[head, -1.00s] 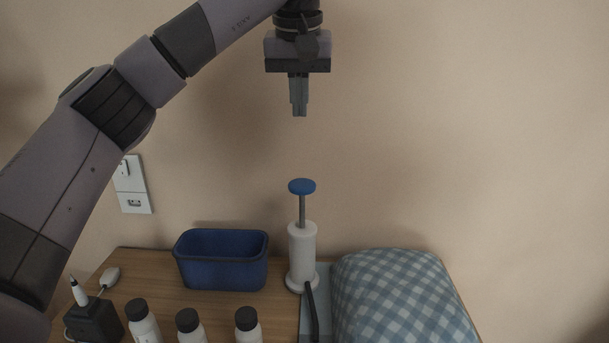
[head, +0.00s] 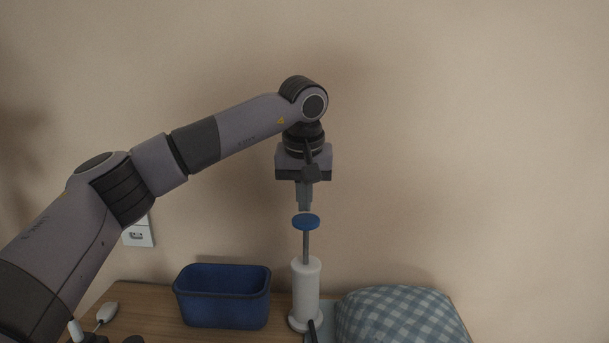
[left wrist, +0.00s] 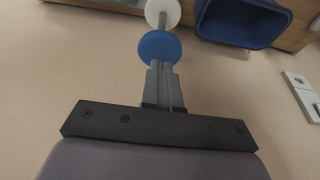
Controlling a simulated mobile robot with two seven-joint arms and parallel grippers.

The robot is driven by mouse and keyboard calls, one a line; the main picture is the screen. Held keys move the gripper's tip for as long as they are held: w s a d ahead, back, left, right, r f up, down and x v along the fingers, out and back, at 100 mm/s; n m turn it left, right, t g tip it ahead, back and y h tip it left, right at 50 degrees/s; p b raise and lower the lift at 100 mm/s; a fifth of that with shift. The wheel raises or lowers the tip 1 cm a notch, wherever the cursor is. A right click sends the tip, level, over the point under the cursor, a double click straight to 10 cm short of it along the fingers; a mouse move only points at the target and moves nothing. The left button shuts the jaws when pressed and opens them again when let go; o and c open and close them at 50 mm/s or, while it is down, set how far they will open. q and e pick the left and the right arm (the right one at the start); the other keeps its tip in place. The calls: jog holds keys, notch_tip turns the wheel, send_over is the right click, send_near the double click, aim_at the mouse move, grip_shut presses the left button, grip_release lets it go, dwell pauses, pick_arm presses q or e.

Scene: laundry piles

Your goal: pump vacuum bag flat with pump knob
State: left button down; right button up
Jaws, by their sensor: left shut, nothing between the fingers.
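The white pump (head: 306,290) stands upright on the wooden table, its grey rod raised and topped by a round blue pump knob (head: 306,222). The knob also shows in the left wrist view (left wrist: 160,47), just past the fingertips. The blue-and-white checked vacuum bag (head: 400,315) lies to the right of the pump and looks puffed up. My left gripper (head: 304,207) is shut and empty, pointing down right above the knob. I cannot tell whether the fingertips touch it. My right gripper is not in view.
A blue bin (head: 222,298) stands on the table (head: 155,300) left of the pump. A white object with a cable (head: 107,312) lies at the left. A wall outlet (head: 138,234) is behind. The wall around the gripper is bare.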

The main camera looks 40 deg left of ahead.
aim_at(304, 246)
pick_arm(q)
jog(key=shift+f, duration=0.7)
notch_tip(304, 246, down, 7)
jog(key=shift+f+b, duration=0.15)
jog(key=shift+b, duration=0.85)
jog(key=shift+f, duration=0.4)
jog(key=shift+s+f, duration=0.1)
